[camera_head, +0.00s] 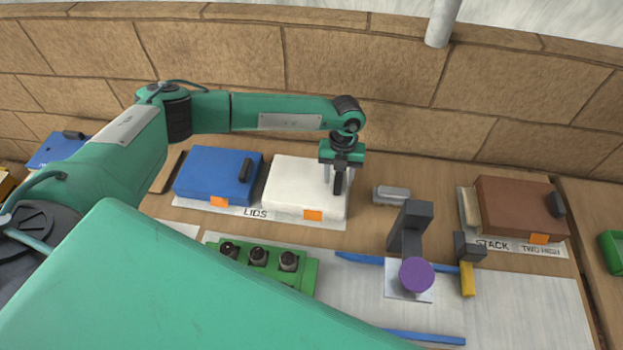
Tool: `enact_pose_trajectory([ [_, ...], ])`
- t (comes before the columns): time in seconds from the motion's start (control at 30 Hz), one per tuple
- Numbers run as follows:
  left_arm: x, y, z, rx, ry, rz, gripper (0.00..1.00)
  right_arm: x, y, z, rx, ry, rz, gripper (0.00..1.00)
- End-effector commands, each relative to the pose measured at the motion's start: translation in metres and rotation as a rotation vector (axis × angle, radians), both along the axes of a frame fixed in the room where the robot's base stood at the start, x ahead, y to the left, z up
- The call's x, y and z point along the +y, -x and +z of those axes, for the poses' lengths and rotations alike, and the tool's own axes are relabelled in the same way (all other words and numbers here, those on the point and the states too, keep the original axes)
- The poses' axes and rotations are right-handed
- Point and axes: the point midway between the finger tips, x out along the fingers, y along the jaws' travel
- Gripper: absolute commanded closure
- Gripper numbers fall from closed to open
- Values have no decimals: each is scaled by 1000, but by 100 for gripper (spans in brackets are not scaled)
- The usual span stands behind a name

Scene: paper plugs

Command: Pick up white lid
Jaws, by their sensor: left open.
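The white lid (293,186) lies on the paper strip marked LIDS, next to the blue lid (213,175). It has an orange tag on its front edge. My left gripper (338,186) is open, pointing down at the right end of the white lid. Its fingers overlap the lid's dark handle in this view, so I cannot tell whether they touch it. My right gripper is not in view.
A brown lid (519,208) sits on the STACK area at the right. A green block with dark knobs (263,266), a grey stand with a purple knob (416,275) and blue strips lie in front. A stone wall (400,85) closes the back.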

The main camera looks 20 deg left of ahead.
Motion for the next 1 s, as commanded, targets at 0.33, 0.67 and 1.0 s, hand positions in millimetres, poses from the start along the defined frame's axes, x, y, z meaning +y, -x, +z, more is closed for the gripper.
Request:
enact_pose_trajectory([
  [0.33,0,1,-5,-1,1,0,64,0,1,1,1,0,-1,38],
  [0.67,0,1,-5,-1,0,0,100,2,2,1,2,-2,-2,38],
  [1.0,0,0,7,-2,1,0,100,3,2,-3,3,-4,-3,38],
])
